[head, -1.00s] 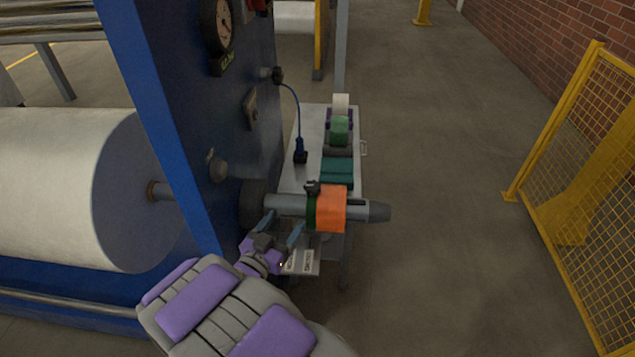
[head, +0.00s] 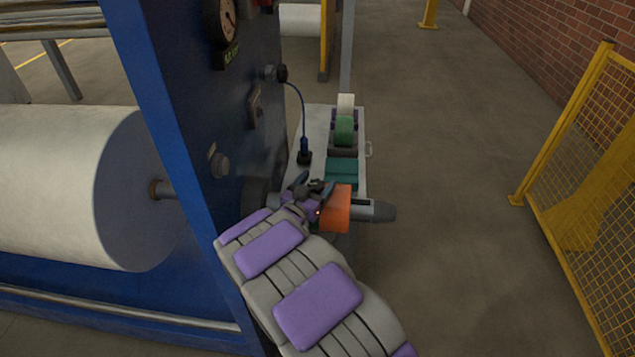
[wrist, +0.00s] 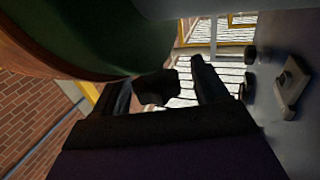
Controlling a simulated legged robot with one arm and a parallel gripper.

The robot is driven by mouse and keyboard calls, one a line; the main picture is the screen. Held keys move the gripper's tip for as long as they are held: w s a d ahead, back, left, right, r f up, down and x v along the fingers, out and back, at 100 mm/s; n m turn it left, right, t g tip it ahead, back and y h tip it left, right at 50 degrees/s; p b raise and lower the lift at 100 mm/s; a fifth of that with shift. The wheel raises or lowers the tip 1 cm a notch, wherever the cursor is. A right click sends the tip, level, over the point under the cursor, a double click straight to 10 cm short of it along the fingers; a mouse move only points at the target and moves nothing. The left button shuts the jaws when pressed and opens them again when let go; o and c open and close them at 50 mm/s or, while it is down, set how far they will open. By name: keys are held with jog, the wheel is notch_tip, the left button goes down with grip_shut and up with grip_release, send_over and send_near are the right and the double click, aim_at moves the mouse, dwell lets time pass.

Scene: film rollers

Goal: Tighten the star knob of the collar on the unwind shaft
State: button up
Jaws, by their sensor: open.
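The unwind shaft (head: 376,212) sticks out to the right from the blue machine frame and carries an orange sleeve (head: 336,208). In the head view the green collar beside the sleeve is mostly hidden by my gripper (head: 310,184). In the wrist view a large dark green round surface (wrist: 90,38), likely the collar, fills the upper left. The dark star knob (wrist: 156,88) shows between my two open fingers in the wrist view. Its lobes are in shadow, and I cannot tell whether a finger touches it.
The blue machine frame (head: 165,75) stands close left of my arm, with a gauge (head: 222,20) and a large white roll (head: 60,185). A bench with green and white tape rolls (head: 344,130) is behind the shaft. Open floor lies right, before a yellow mesh fence (head: 590,190).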

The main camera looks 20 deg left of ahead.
jog(key=shift+w+d, duration=0.25)
jog(key=shift+w, duration=0.4)
jog(key=shift+c, duration=0.3)
jog(key=c, duration=0.9)
